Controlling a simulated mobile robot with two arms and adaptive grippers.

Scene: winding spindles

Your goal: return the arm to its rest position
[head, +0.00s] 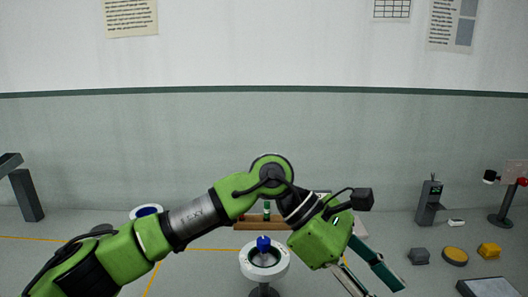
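My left arm, green and grey, reaches in from the left and crosses the middle of the head view. My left gripper (382,290) points down and to the right, its two fingers apart with nothing visible between them. The fingertips are close to the bottom edge of the view. My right arm and gripper are not in view.
A white round stand (246,264) with a blue piece (263,243) is below the arm. A white-rimmed blue disc (146,210) is behind the arm. A green piece (267,209) stands by a brown rack (246,224). Yellow (489,250), orange (455,256) and grey (419,256) pieces lie right.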

